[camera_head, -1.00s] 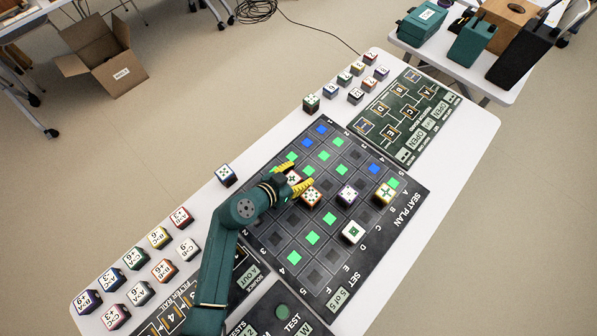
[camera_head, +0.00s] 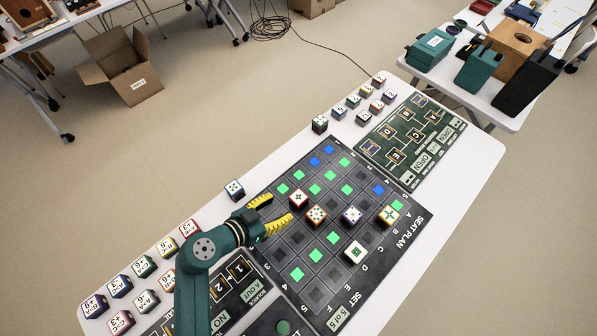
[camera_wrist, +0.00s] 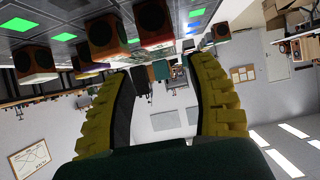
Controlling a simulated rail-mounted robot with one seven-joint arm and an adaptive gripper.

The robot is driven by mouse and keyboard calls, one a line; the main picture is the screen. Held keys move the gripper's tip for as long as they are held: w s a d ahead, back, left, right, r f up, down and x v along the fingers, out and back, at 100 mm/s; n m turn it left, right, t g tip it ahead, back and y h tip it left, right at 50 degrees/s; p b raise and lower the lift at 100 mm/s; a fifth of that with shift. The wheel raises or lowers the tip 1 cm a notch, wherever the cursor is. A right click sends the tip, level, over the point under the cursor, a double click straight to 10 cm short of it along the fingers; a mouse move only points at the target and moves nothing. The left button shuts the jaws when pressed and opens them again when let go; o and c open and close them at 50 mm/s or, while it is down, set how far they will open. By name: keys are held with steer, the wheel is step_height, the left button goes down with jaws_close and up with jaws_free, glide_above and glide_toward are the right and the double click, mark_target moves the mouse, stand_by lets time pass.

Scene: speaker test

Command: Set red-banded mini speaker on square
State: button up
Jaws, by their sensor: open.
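The red-banded mini speaker (camera_head: 298,199) is a small cube with a white top and a dark green mark. It sits upright on the dark seat-plan board (camera_head: 318,293), and the square under it is hidden. My gripper (camera_head: 282,207) has yellow fingers, open and empty, just left of this speaker with a small gap. An orange-banded speaker (camera_head: 316,216) stands close to its lower right. In the wrist view my open gripper (camera_wrist: 163,64) shows nothing between its fingers; speakers hang along the top edge, including one with a reddish side (camera_wrist: 154,24).
Also on the board are a purple-edged speaker (camera_head: 352,215), a yellow-banded one (camera_head: 389,216) and a green-marked one (camera_head: 355,252). A lone speaker (camera_head: 234,189) stands on the white table left of the board. Several labelled cubes (camera_head: 145,266) fill the table's lower left.

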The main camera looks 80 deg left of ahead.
steer(key=w+d+r+m+t+h, duration=0.1)
steer(key=w+d+r+m+t, duration=0.1)
steer(key=w+d+r, duration=0.45)
steer(key=w+d+r+m+t, duration=0.1)
steer(key=w+d+r+m, duration=0.15)
steer(key=w+r, duration=0.7)
steer(key=w+d+r+m+t+h, duration=0.1)
steer(key=w+d+r+m+t, duration=0.1)
steer(key=w+d+r, duration=0.5)
steer(key=s+d+r+t+h, duration=0.1)
steer(key=d+r+t+h, duration=0.3)
steer(key=d+r, duration=1.6)
step_height(320, 180, up, 4)
steer(key=t, duration=0.2)
steer(key=shift+d+f+t, duration=0.15)
steer(key=shift+f+t, duration=0.05)
steer(key=shift+t, duration=0.1)
steer(key=shift+s+r, duration=0.1)
step_height(320, 180, up, 35)
steer(key=p, duration=3.5)
steer(key=shift+h, duration=0.4)
